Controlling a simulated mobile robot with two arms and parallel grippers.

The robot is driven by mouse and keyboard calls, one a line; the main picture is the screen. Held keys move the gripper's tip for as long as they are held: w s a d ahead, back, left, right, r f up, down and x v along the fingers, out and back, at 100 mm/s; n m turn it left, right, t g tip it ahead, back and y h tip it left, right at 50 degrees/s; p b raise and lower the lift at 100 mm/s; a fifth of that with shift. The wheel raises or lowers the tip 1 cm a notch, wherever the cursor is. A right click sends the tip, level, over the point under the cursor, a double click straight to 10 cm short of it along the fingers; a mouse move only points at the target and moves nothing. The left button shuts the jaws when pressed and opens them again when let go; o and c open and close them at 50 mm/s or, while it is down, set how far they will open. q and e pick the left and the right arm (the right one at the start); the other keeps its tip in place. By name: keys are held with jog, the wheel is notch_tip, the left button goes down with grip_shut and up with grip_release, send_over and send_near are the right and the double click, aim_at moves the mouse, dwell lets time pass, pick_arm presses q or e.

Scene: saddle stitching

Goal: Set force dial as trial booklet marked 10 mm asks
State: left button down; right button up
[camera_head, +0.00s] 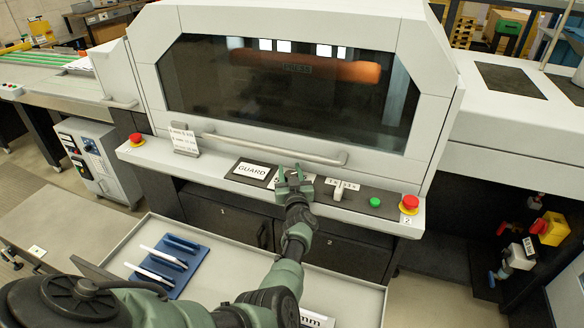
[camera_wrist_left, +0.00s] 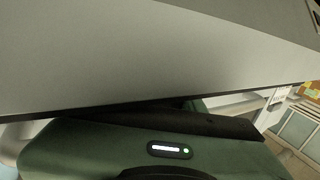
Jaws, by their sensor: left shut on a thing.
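My left gripper (camera_head: 294,178) reaches from below to the machine's front control ledge, fingers at a dark panel between the GUARD sign (camera_head: 251,170) and a white knob (camera_head: 338,192). It is shut on what seems to be the force dial; its fingers hide the dial and its setting. A white card ending in "mm" (camera_head: 318,319) lies at the bottom edge, mostly hidden by my left arm; its number cannot be read. No booklet marked 10 mm can be made out. The left wrist view shows mostly a close grey surface. My right gripper is not in view.
A small printed card (camera_head: 185,139) stands at the ledge's left. Red stop buttons (camera_head: 136,139) and (camera_head: 410,202) sit at its ends, a green button (camera_head: 375,202) near the right. A blue holder (camera_head: 188,264) with thin white pieces lies on the light tray (camera_head: 352,290).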

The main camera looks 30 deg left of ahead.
pick_arm(q)
jog(key=shift+s+a+f+n+g+y+b, duration=0.1)
jog(key=shift+f+n+g+y+b, duration=0.05)
jog(key=shift+n+g+y+b, duration=0.9)
jog(key=shift+s+a+r+n+g+y+b, duration=0.1)
jog(key=shift+n+g+y+b, duration=0.25)
jog(key=shift+g, duration=0.15)
jog(key=shift+s+a+r+n+g+y+b, duration=0.1)
jog(key=shift+n+g+y+b, duration=0.2)
jog(key=shift+g, duration=0.15)
jog(key=c, duration=0.9)
grip_release()
